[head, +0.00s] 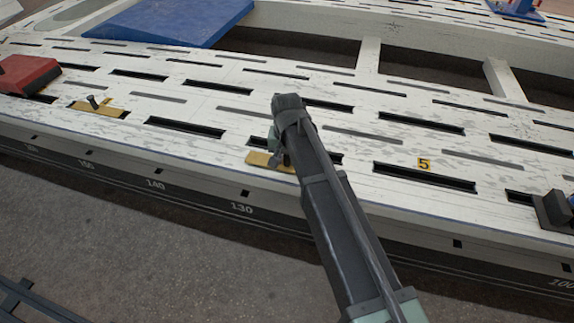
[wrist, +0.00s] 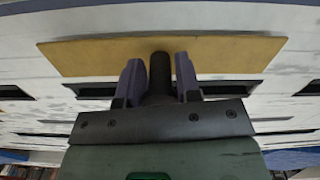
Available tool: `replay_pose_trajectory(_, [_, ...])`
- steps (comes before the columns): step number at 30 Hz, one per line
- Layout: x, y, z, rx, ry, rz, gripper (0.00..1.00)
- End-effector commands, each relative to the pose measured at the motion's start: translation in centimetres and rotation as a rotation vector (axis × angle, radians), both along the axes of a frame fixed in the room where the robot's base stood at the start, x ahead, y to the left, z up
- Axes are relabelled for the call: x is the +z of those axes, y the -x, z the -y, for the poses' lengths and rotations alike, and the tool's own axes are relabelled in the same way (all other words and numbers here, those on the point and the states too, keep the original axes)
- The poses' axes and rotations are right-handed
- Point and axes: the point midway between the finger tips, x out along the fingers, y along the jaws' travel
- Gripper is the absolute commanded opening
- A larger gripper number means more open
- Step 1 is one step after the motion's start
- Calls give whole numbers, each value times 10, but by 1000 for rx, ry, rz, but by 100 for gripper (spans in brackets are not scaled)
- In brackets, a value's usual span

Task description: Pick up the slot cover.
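A slot cover, a flat yellow plate with a dark upright knob, lies on the white bench top (head: 262,160) in the head view, partly hidden by my gripper. In the wrist view its yellow plate (wrist: 85,55) spans the upper part, with the dark knob (wrist: 160,68) in the middle. My gripper (wrist: 160,78) is down at the cover, its two purple-grey fingers on either side of the knob. Narrow gaps show between fingers and knob, so it looks open around it. In the head view my gripper's (head: 277,153) fingers are mostly hidden.
Another yellow cover (head: 99,108) with a dark knob lies farther left. A red block (head: 27,74) sits at the left edge and a blue panel (head: 170,20) at the back. A dark fixture (head: 556,210) stands at the right. Bench slots are around, with a yellow tag "5" (head: 424,163).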

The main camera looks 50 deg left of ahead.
Motion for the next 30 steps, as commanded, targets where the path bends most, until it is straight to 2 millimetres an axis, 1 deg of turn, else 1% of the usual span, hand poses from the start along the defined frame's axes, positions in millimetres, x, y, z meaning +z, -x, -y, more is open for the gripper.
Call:
replay_pose_trajectory(1, [0, 0, 0, 0, 0, 0, 17])
replay_pose_trajectory(4, [0, 0, 0, 0, 0, 0, 1])
replay_pose_trajectory(5, [0, 0, 0, 0, 0, 0, 0])
replay_pose_trajectory(14, [3, 0, 0, 0, 0, 0, 0])
replay_pose_trajectory(17, [11, 0, 0, 0, 0, 0, 0])
replay_pose_trajectory(19, [19, 0, 0, 0, 0, 0, 0])
replay_pose_trajectory(23, [45, 0, 0, 0, 0, 0, 0])
replay_pose_trajectory(26, [77, 0, 0, 0, 0, 0, 0])
replay_pose_trajectory(30, [132, 0, 0, 0, 0, 0, 0])
